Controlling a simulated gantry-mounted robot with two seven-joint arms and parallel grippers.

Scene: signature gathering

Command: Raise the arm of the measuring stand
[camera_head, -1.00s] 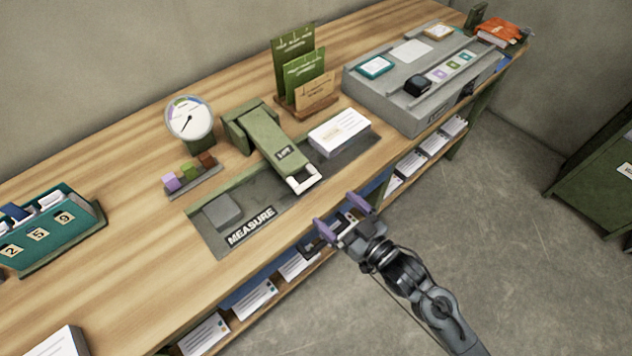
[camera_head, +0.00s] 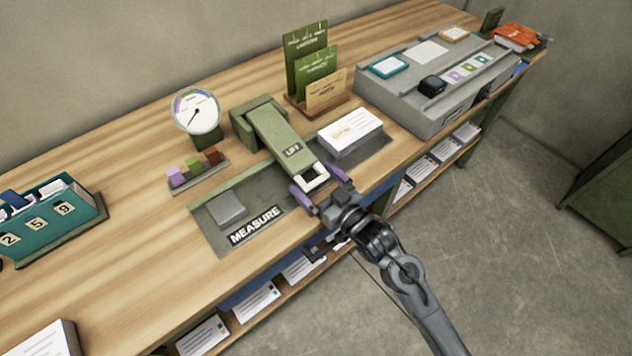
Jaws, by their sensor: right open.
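The measuring stand's green arm (camera_head: 277,138) is lowered and slopes toward the bench's front edge. It bears a "LIFT" label, and a white handle (camera_head: 314,180) is at its front end. Its block-shaped rear mount (camera_head: 245,125) stands on the bench. The dark "MEASURE" base plate (camera_head: 208,229) lies under and beside the arm. My right gripper (camera_head: 318,188) is open at the white handle, with one purple finger on each side of it. I cannot tell whether the fingers touch the handle. My left gripper is not in view.
A stack of white cards (camera_head: 351,132) stands just right of the arm. A round dial gauge (camera_head: 196,112) and small coloured blocks (camera_head: 194,167) are to the left. A card holder (camera_head: 312,75) and a grey machine (camera_head: 440,85) stand behind and right. Shelves hang below the front edge.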

